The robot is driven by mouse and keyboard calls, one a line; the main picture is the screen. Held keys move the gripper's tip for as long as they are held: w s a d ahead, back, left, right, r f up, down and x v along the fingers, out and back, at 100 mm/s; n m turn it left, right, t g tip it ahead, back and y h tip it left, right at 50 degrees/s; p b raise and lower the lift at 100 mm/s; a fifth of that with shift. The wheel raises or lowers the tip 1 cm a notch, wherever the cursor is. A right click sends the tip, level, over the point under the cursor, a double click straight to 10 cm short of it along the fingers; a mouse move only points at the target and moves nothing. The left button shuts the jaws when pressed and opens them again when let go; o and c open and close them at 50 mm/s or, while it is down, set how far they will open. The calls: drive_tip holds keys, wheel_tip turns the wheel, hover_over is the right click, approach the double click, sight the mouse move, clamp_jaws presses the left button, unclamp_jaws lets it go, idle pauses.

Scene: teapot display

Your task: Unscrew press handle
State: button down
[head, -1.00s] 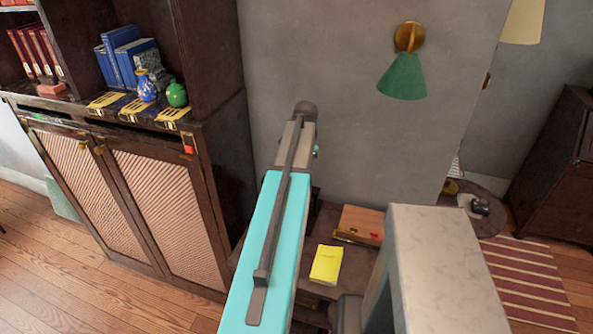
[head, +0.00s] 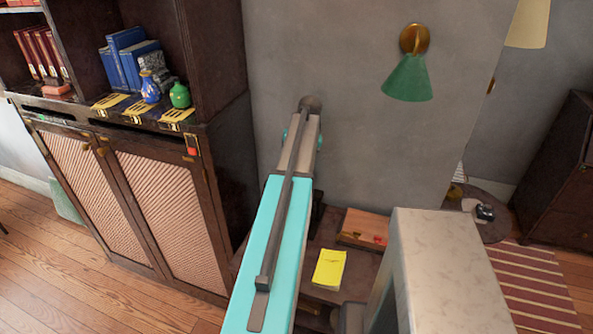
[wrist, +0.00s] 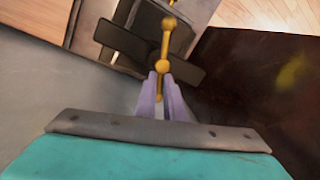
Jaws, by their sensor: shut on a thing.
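The press handle (wrist: 163,65) is a thin brass rod with round knobs, seen at the upper middle of the wrist view. My gripper (wrist: 160,88) has pale purple fingers, shut on the near end of the rod just below a knob. Behind the rod is a dark, flat-armed metal part (wrist: 186,72) that looks like part of the press. In the head view my own arm hides the gripper and the handle.
A wooden box (head: 365,226) and a yellow booklet (head: 328,268) lie on a dark desk right of my arm. A dark cabinet with shelves (head: 185,200) stands left. A green wall lamp (head: 408,80) hangs on the grey wall behind.

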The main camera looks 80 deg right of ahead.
drive_tip(key=n, duration=0.3)
drive_tip(key=w+n+y, duration=0.1)
drive_tip(key=n, duration=0.2)
drive_tip(key=shift+w+a+g+b, duration=0.1)
drive_tip(key=shift+w+g+b, duration=0.05)
drive_tip(key=shift+g+b, duration=0.2)
drive_tip(key=n, duration=0.4)
drive_tip(key=shift+w+a+y, duration=0.25)
drive_tip(key=shift+w+y, duration=0.05)
drive_tip(key=shift+w+a+n+g, duration=0.15)
drive_tip(key=shift+n+g, duration=0.1)
drive_tip(key=shift+n, duration=0.6)
drive_tip(key=shift+a+n+g, duration=0.1)
drive_tip(key=shift+n+g, duration=0.1)
drive_tip(key=shift+n, duration=0.65)
drive_tip(key=c, duration=1.9)
unclamp_jaws()
drive_tip(key=shift+o, duration=0.2)
drive_tip(key=shift+r, duration=0.1)
wheel_tip(320, 180, up, 7)
drive_tip(key=d+b, duration=0.1)
drive_tip(key=b, duration=0.1)
drive_tip(key=shift+d, duration=0.2)
